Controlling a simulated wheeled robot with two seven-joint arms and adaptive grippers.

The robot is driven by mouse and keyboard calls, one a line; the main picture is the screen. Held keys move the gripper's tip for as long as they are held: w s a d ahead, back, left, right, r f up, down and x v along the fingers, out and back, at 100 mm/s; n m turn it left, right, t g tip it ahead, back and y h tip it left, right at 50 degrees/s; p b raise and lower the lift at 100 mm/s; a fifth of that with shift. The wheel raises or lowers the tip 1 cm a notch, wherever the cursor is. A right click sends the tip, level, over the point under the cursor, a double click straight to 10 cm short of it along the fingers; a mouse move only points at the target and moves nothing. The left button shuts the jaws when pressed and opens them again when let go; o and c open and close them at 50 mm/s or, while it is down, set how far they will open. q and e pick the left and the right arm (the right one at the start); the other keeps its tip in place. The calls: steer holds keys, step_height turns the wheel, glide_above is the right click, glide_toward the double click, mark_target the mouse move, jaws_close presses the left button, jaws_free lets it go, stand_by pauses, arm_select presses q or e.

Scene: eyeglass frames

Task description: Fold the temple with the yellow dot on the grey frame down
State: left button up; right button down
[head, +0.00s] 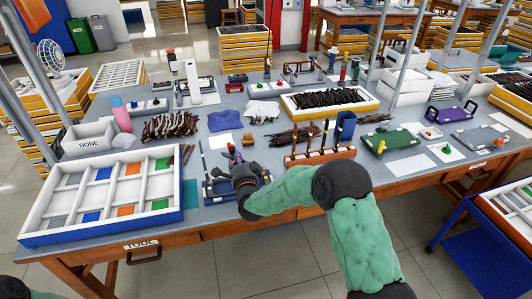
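A blue holder (212,189) stands near the front edge of the table, left of centre. A thin dark upright piece (203,158) rises at its left side; it may be a temple of the grey frame. My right gripper (233,153) is over the holder, with its fingers pointing away from me. Its wrist and fingers hide most of what is in the holder. The grey frame and the yellow dot cannot be made out. Whether the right gripper is open or shut is too small to tell. Only a bit of my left arm shows in the bottom left corner, without its gripper.
A white compartment tray (180,215) with coloured cells lies to the left. A DONE box (88,138) stands behind it. An orange rack (320,157) with several upright sticks stands close on the right. A blue cloth (224,121) and dark stick piles lie behind.

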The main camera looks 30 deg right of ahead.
steer(key=shift+w+a+f+n, duration=0.15)
steer(key=shift+a+f+n, duration=0.65)
steer(key=shift+n, duration=0.1)
steer(key=shift+w+a+f+n, duration=0.15)
steer(key=shift+a+f+n, duration=0.45)
steer(key=shift+f+n, duration=0.3)
steer(key=shift+w+a+f+n, duration=0.1)
steer(key=shift+a+f+n, duration=0.15)
steer(key=shift+f+n, duration=0.25)
steer(key=shift+w+a+f+n, duration=0.1)
steer(key=shift+a+f+n, duration=0.1)
steer(key=shift+f+n, duration=0.3)
